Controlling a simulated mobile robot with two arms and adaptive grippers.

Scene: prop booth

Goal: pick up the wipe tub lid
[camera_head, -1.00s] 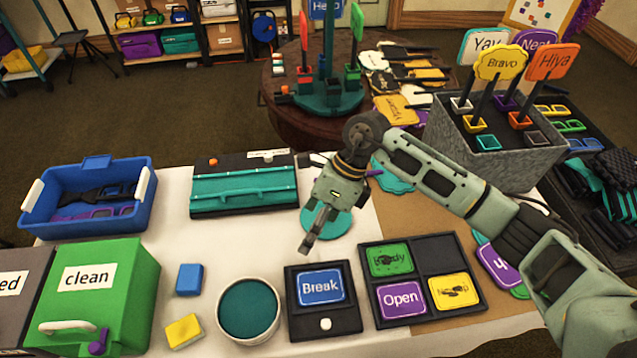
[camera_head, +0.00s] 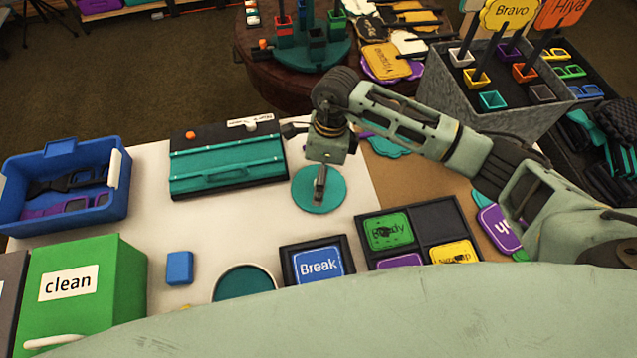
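A round teal disc (camera_head: 334,198), which looks like the wipe tub lid, lies flat on the white tabletop left of the brown mat. My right gripper (camera_head: 319,188) points down over its middle and hides part of it. I cannot tell whether the fingers touch it or how far apart they are. The round tub (camera_head: 217,290) with a white rim and teal inside stands nearer the front, left of the "Break" tile. Its front part is hidden by a large pale green shape across the bottom. My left gripper is not in view.
A black case with a teal front (camera_head: 229,165) lies just left of the disc. The "Break" frame (camera_head: 318,266) and a tile tray (camera_head: 436,216) stand in front. A blue block (camera_head: 179,268), a green "clean" box (camera_head: 84,285) and a blue bin (camera_head: 64,212) are left.

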